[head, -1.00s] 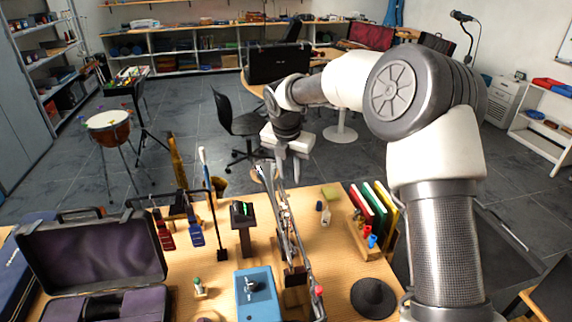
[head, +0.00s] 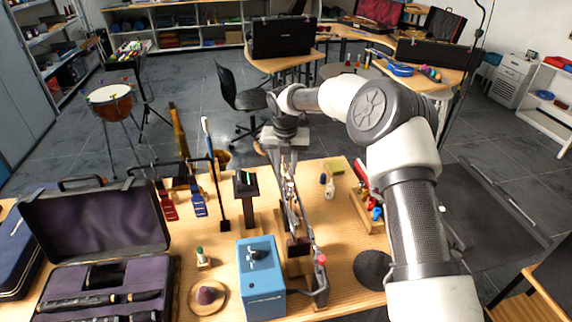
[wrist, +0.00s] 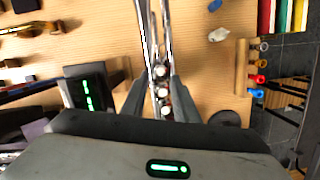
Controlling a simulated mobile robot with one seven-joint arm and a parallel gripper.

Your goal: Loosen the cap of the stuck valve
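A brass-type instrument (head: 296,215) with shiny silver tubes is held upright in a stand on the wooden table in the head view. In the wrist view its tubes (wrist: 152,35) run from the top down between my fingers. Three round valve caps (wrist: 163,92) sit in a row there. Which valve is stuck I cannot tell. My gripper (wrist: 160,85) is open, its two dark fingers apart on either side of the valve row. In the head view my gripper (head: 287,158) points down above the instrument. Whether a finger touches a cap is not clear.
A blue box (head: 262,285) with a knob on top stands at the table's front. A dark post (head: 246,200) with a green-lit display is left of the instrument. An open purple-lined case (head: 100,240) lies at left. A dark round item (head: 372,268) lies right.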

